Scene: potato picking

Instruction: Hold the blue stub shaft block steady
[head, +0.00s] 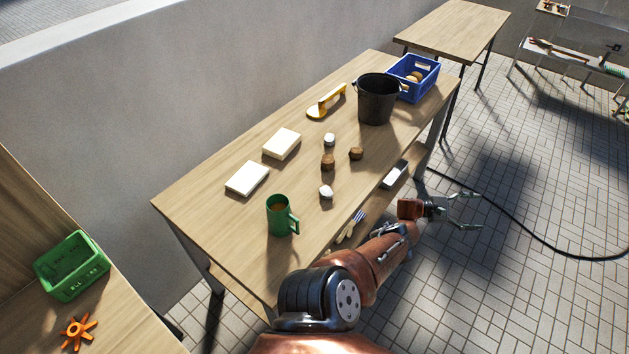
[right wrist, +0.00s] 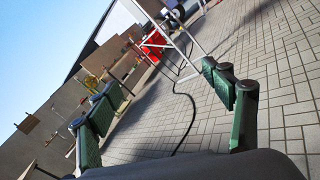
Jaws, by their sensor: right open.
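I see no blue block with a stub shaft in either view. The only clearly blue thing is a crate (head: 424,88) at the far end of the long table, with some tan items in it. My right gripper (head: 479,211) is off the right side of the table, above the tiled floor, apart from everything. Its fingers are spread and empty, also in the right wrist view (right wrist: 160,92). My left gripper is not in view.
The long table (head: 205,205) holds a green mug (head: 279,217), two pale blocks, several brown and white lumps, a yellow-handled tool (head: 326,102) and a black bucket (head: 377,100). A green crate (head: 70,268) and orange star-shaped part (head: 78,333) are at left. A black cable (head: 545,240) crosses open floor.

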